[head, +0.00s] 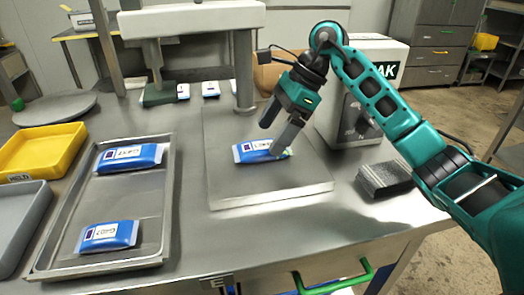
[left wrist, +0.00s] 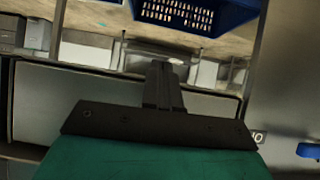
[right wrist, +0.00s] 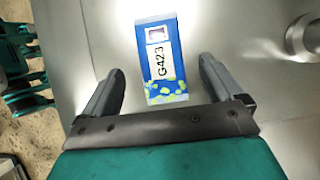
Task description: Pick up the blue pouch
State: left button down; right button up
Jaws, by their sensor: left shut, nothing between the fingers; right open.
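A blue pouch (head: 250,151) with a white label lies flat on the steel plate (head: 270,190) in the middle of the table. The right wrist view shows this pouch (right wrist: 160,88) with the label G423 and a green-dotted end. My right gripper (head: 272,138) is open at the pouch, its fingers pointing down. In the right wrist view its fingers stand to either side of the pouch's dotted end, with gaps showing. The head view hides part of the pouch behind a finger. My left gripper (left wrist: 160,85) is shut and empty, away from the pouch, and shows only in its wrist view.
Two other blue pouches (head: 130,157) (head: 108,236) lie in a metal tray (head: 160,245) at left. Yellow (head: 40,150) and grey (head: 20,225) bins stand beside it. A machine post (head: 244,70) rises behind the plate. A white box (head: 375,55) stands at back right.

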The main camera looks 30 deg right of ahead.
aim_at(264, 145)
jog(key=x, duration=0.3)
jog(key=shift+w+a+f, duration=0.1)
jog(key=shift+a+f, duration=0.05)
jog(key=shift+f, duration=0.1)
jog(key=shift+r, duration=0.1)
jog(key=c, duration=1.3)
